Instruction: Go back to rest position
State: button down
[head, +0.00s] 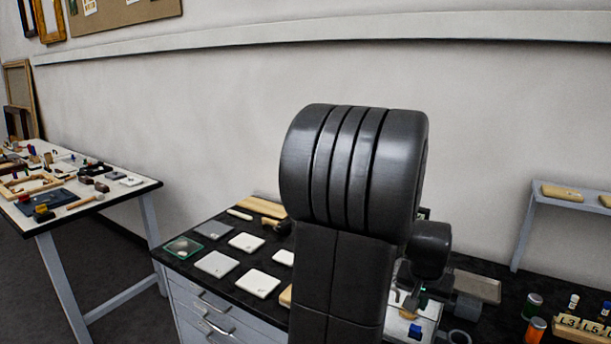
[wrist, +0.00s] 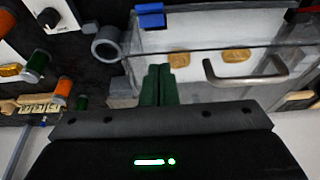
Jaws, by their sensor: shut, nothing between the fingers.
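In the wrist view my gripper (wrist: 158,85) has its two dark green fingers together, with nothing between them. It is over the dark workbench, in front of a clear-walled case (wrist: 185,68) with a grey bar handle (wrist: 245,72). Two small gilt pieces (wrist: 236,56) lie on the white floor of the case.
A grey ring (wrist: 107,46) and orange and green jars (wrist: 64,88) stand beside the case. The dark workbench (head: 215,292) carries several white tiles (head: 246,242). A shelf (head: 565,186) stands at right; a cluttered white table (head: 125,192) stands at left.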

jog(key=shift+d+f+t+h+b, duration=0.1)
jog(key=shift+f+t+h+b, duration=0.3)
jog(key=shift+b, duration=1.35)
jog(key=t+b, duration=0.1)
jog(key=b, duration=0.2)
jog(key=shift+w+r, duration=0.1)
jog(key=shift+r, duration=0.2)
jog(key=t+h+b, duration=0.1)
jog(key=b, duration=0.2)
jog(key=shift+r+b, duration=0.1)
jog(key=shift+b, duration=0.25)
